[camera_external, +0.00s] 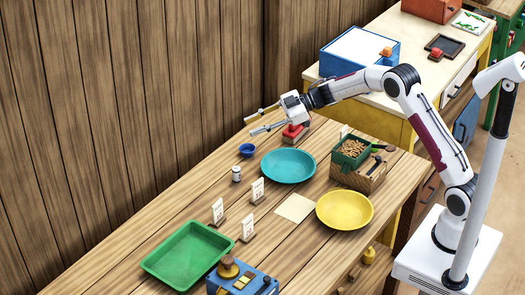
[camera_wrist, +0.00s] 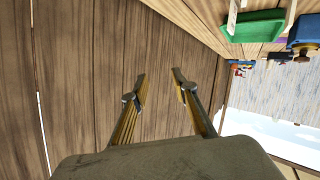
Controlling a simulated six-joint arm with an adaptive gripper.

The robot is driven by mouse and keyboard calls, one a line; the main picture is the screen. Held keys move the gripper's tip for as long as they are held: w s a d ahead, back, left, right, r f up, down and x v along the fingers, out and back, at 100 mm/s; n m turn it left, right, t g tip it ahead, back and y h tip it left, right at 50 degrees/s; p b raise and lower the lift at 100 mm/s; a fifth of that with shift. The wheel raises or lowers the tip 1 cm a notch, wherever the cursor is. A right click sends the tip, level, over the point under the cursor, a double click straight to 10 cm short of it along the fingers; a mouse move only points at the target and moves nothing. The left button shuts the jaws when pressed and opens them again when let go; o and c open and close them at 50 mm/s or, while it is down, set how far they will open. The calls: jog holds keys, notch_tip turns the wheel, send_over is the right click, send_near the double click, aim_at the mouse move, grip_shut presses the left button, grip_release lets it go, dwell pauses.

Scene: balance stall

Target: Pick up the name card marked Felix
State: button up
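Three small white name cards stand upright on the wooden table in the external view: one near the teal plate (camera_external: 258,190), one left of it (camera_external: 218,211), and one nearer the front (camera_external: 248,229). Each has markings too small to read, so I cannot tell which says Felix. My gripper (camera_external: 256,118) is open and empty, raised above the table's far end near the plank wall, well apart from the cards. In the wrist view my gripper (camera_wrist: 159,84) shows its two fingers spread with nothing between them.
A teal plate (camera_external: 288,166), a yellow plate (camera_external: 344,210), a green tray (camera_external: 160,262) and a blue box with knobs (camera_external: 240,281) stand on the table. A crate (camera_external: 345,178) stands at the right. A plank wall (camera_external: 120,110) borders the table. Bare wood lies around the cards.

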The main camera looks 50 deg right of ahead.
aim_at(257, 198)
jog(key=s+f+g+y, duration=0.1)
jog(key=s+f+g, duration=0.1)
jog(key=f, duration=0.2)
jog(key=s+a+f+n+g+y, duration=0.1)
jog(key=s+f+g, duration=0.1)
jog(key=f, duration=0.3)
jog(key=s+f+n+g+y, duration=0.1)
jog(key=s+f, duration=0.2)
jog(key=f, duration=0.1)
jog(key=shift+s+a+f+g, duration=0.15)
jog(key=shift+a+g, duration=0.2)
jog(key=shift+g, duration=0.05)
jog(key=shift+s+f+g, duration=0.4)
jog(key=shift+s+f, duration=0.05)
jog(key=shift+a, duration=0.1)
jog(key=shift+x, duration=1.2)
jog(key=shift+a, duration=0.1)
jog(key=shift+s+r+x, duration=0.15)
jog(key=shift+x, duration=0.8)
jog(key=shift+s+r+x, duration=0.1)
jog(key=shift+s+x, duration=0.1)
jog(key=shift+x, duration=0.8)
jog(key=shift+w+a+f, duration=0.15)
jog(key=shift+a+f, duration=0.05)
jog(key=shift+a, duration=0.5)
